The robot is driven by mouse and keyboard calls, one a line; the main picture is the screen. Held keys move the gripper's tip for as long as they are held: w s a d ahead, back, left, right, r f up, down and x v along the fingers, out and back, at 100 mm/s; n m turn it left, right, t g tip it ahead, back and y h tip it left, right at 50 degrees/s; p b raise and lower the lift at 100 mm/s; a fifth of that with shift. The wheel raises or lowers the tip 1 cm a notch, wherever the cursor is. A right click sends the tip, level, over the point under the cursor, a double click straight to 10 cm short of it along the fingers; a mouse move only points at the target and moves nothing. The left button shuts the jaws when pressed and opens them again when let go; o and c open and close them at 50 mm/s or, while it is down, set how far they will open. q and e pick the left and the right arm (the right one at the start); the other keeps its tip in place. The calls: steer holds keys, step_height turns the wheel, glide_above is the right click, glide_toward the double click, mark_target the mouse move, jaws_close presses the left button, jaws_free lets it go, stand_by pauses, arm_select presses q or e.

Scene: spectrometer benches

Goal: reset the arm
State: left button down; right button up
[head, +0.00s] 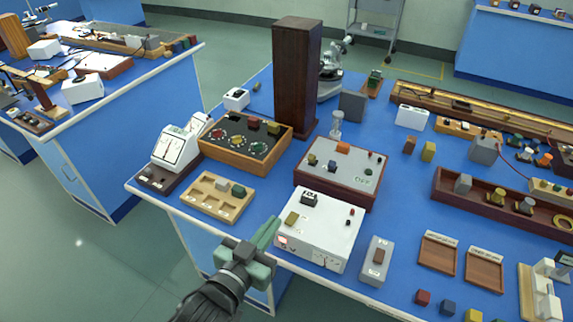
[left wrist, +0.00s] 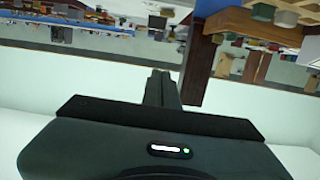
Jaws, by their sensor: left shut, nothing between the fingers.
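My left gripper (head: 262,250) is in the head view at the lower middle, in front of the near edge of the blue bench. It is green-grey, its fingers are together, and nothing is held. The white control box (head: 318,232) lies just to its right and beyond it. In the left wrist view, the gripper's dark body (left wrist: 160,130) fills the lower part, with the closed fingers (left wrist: 161,88) above it; the scene behind appears upside down. My right gripper is in neither view.
The blue bench (head: 222,228) holds a wooden tray (head: 216,213), a box with coloured knobs (head: 246,161), a tall dark wooden block (head: 296,75), a maroon-sided box (head: 333,197) and two small wooden trays (head: 437,263). Open floor (head: 90,245) lies left of the bench, before another bench.

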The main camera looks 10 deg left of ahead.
arm_select(q)
steer(key=s+a+f+n+g+y, duration=0.1)
steer(key=s+a+f+g+y, duration=0.1)
steer(key=s+a+f+g, duration=0.55)
steer(key=s+a+f+g+y, duration=0.25)
steer(key=s+f+g, duration=0.3)
steer(key=s, duration=0.55)
step_height(320, 180, down, 26)
steer(key=s, duration=0.1)
steer(key=s+a+f+g, duration=0.1)
steer(key=s+a+f, duration=0.2)
steer(key=s+f, duration=1.3)
steer(key=shift+s+f+g, duration=0.3)
steer(key=shift+s, duration=0.2)
